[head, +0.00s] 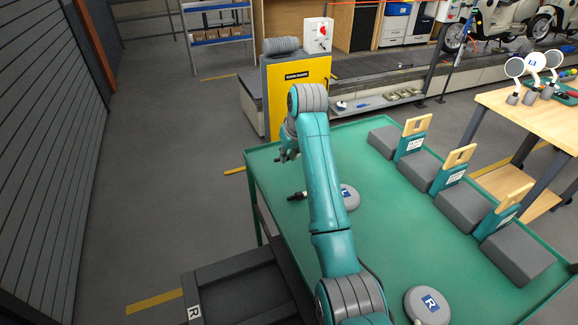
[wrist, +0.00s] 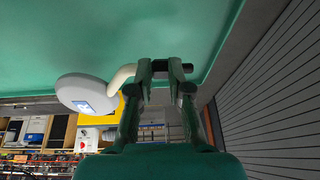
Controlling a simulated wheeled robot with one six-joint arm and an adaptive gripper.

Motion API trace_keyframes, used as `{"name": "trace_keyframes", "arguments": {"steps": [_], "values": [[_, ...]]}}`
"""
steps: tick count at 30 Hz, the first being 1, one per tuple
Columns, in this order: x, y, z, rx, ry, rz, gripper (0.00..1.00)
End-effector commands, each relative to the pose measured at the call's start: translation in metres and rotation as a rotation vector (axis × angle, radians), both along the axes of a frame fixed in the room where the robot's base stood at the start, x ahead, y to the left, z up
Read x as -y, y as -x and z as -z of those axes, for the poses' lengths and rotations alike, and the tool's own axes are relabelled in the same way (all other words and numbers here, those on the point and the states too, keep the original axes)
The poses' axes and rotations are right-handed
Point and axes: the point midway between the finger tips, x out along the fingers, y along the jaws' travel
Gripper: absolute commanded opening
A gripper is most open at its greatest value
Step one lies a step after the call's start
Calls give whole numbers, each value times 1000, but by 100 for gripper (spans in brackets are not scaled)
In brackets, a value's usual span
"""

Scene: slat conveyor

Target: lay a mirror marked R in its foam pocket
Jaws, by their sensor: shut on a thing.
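My gripper (head: 287,156) is above the far left part of the green table. A mirror marked R (head: 428,306) lies at the table's near edge. Another mirror (head: 350,198), with a label like L, lies partly behind my arm. A dark compartmented box (head: 226,282) at lower left carries an R label.
The green table (head: 385,235) has a raised rim. Several grey blocks with teal and wooden holders (head: 415,137) line its right side. A yellow cabinet (head: 318,72) stands beyond the far edge. A wooden bench (head: 535,120) is at right. Floor at left is clear.

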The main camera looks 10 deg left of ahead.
Motion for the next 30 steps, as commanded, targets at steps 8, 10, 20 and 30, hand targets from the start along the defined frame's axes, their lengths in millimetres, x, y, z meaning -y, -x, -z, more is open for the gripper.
{"name": "trace_keyframes", "arguments": {"steps": [8,10,20,30], "values": [[0,-1,-74,6,-2,0,0],[-1,-1,-87,5,-3,1,0],[0,0,-117,2,-2,0,0],[-1,0,-119,3,-1,-1,0]]}}
